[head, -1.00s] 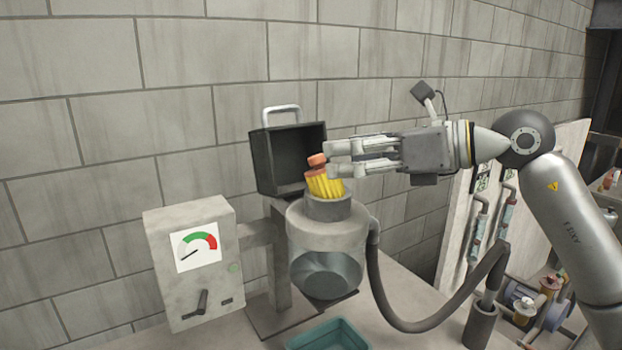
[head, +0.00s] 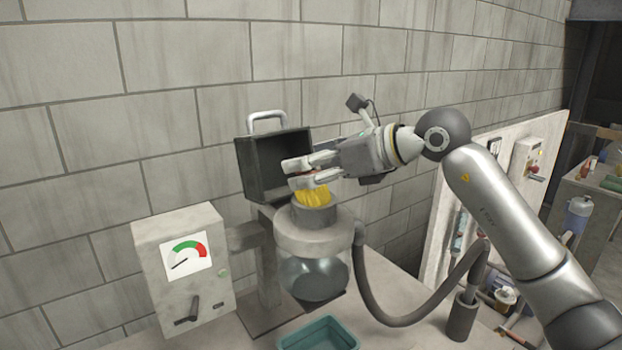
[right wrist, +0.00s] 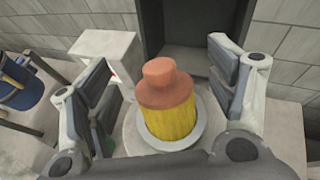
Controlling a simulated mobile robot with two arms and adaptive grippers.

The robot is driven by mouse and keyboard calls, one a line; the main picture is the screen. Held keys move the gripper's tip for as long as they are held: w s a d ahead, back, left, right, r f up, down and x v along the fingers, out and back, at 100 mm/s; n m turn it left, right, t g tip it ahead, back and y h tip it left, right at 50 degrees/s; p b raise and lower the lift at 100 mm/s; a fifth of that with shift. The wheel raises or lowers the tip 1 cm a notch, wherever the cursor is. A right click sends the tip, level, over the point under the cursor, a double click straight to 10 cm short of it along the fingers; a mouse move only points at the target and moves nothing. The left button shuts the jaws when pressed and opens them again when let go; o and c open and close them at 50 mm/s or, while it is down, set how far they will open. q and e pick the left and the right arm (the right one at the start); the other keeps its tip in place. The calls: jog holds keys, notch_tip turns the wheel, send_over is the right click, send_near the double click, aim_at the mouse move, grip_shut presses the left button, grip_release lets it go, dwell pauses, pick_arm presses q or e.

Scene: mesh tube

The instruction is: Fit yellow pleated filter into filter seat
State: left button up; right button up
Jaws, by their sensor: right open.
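The yellow pleated filter (head: 313,196) stands in the round grey filter seat (head: 314,219) on top of the housing, its pleats still showing above the rim. In the right wrist view the filter (right wrist: 170,124) has an orange cap and knob, and the seat rim (right wrist: 200,132) surrounds its lower part. How deep it sits is hard to tell. My right gripper (head: 290,173) is above the filter, with its fingers over the cap. In the right wrist view my right gripper (right wrist: 165,95) is open, with a finger on each side and clear gaps to the filter. My left gripper is not in view.
The dark open lid (head: 273,165) with a handle stands behind the seat. A gauge box (head: 185,270) is at left and a teal tray (head: 318,335) in front. A grey hose (head: 400,318) runs right from the housing. The block wall is close behind.

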jog(key=shift+x, duration=1.15)
jog(key=shift+s+d, duration=0.1)
jog(key=shift+d, duration=0.05)
jog(key=shift+c, duration=1.4)
jog(key=shift+r, duration=0.1)
jog(key=c, duration=0.9)
jog(key=shift+r, duration=0.15)
